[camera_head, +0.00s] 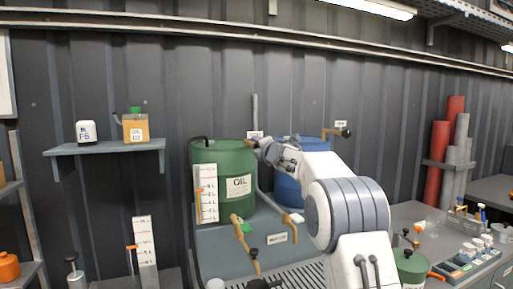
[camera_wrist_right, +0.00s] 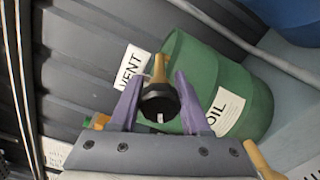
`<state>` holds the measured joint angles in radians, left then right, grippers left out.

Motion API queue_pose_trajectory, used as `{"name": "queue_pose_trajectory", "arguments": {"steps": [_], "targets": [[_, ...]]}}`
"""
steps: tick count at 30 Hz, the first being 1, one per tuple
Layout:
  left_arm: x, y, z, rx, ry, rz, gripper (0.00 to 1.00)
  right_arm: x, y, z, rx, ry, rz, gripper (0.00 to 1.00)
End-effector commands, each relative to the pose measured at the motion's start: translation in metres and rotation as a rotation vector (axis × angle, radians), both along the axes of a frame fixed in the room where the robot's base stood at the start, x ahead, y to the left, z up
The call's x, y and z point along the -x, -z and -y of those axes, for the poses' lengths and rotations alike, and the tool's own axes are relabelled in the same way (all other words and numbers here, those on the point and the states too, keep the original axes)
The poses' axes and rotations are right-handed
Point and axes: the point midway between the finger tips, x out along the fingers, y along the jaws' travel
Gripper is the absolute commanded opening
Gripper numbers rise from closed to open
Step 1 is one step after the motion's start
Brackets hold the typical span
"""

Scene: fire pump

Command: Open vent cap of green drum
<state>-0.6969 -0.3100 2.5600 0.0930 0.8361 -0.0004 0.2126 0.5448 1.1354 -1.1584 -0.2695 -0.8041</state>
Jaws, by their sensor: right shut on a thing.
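The green drum (camera_head: 222,160) stands on a grey-blue bench left of centre, with an OIL label on its front. It also shows in the wrist view (camera_wrist_right: 255,88). My right gripper (camera_head: 256,145) is at the drum's top right rim. In the wrist view its two purple fingers (camera_wrist_right: 158,92) are on either side of the black knob (camera_wrist_right: 158,103) of a brass vent lever (camera_wrist_right: 159,68), shut on it. A VENT label (camera_wrist_right: 131,67) is on the wall behind. The cap's seat is hidden, so I cannot tell whether it is open. My left gripper is not in view.
A blue drum (camera_head: 287,190) stands right of the green one, with its own brass lever (camera_head: 337,132) above. A white level gauge (camera_head: 206,195) is at the green drum's front. Brass-handled valves (camera_head: 240,234) stand before it. A wall shelf (camera_head: 105,146) is at left.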

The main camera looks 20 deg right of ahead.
Motion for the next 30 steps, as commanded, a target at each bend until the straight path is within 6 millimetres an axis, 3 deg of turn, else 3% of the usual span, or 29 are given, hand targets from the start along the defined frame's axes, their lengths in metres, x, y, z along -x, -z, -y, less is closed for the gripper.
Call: {"name": "queue_pose_trajectory", "arguments": {"steps": [10, 11, 13, 24, 30], "targets": [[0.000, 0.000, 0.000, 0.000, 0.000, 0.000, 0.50, 0.000, 0.002, 0.000, 0.006, -0.001, -0.003, 0.00], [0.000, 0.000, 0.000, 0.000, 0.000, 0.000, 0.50, 0.000, 0.002, 0.000, 0.006, -0.001, -0.003, 0.51], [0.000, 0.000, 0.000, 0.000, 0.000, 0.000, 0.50, 0.000, 0.002, 0.000, 0.006, -0.001, -0.003, 0.77], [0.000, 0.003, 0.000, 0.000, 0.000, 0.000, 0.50, 0.002, 0.001, 0.000, 0.004, -0.001, -0.001, 0.77], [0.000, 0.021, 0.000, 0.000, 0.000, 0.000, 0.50, 0.027, 0.004, 0.001, 0.004, 0.001, 0.001, 0.77]]}}
